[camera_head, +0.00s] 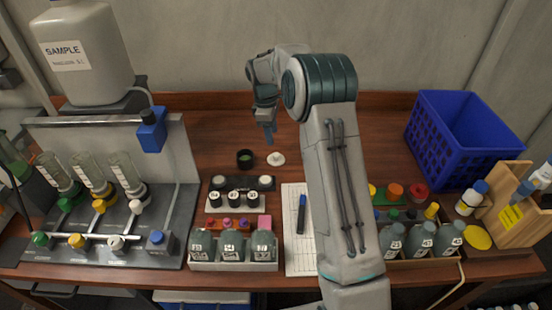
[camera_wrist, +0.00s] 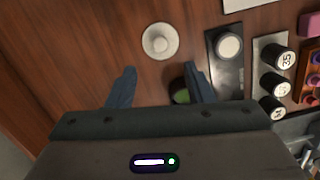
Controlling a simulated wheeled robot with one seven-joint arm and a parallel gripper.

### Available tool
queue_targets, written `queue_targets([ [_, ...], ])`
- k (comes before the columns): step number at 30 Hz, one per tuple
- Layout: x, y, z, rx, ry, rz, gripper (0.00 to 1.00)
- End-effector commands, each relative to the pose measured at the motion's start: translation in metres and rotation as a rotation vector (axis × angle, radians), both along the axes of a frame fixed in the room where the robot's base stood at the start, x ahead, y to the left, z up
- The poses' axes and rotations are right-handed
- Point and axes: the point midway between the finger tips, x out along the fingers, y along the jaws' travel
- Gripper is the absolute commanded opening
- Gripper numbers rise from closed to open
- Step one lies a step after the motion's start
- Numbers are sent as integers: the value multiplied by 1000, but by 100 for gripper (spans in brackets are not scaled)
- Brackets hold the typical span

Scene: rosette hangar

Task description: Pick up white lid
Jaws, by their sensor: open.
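A small white round lid (camera_head: 276,159) with a raised centre knob lies flat on the brown wooden table, just right of a small dark cup with a green inside (camera_head: 245,159). In the wrist view the lid (camera_wrist: 160,41) lies beyond the fingertips, with clear wood around it. My gripper (camera_head: 268,133) is above the table, a little behind the lid in the head view. In the wrist view its two blue fingers (camera_wrist: 160,72) are apart with nothing between them. The cup (camera_wrist: 181,96) is partly hidden behind the right finger.
A dark tray with a white-topped jar (camera_wrist: 229,45) and a rack of numbered black caps (camera_wrist: 279,58) stand close to the lid. A bottle rack (camera_head: 234,265), paper with a blue marker (camera_head: 302,213) and a blue crate (camera_head: 419,150) are around. The table behind is clear.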

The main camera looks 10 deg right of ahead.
Motion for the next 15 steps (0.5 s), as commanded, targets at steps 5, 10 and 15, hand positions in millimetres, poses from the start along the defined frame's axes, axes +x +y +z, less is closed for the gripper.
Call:
queue_targets([
  [5,-2,-3,-27,0,1,-1,47],
  [10,-3,-5,-38,0,1,-1,47],
  [15,-6,-9,-59,1,4,-1,47],
])
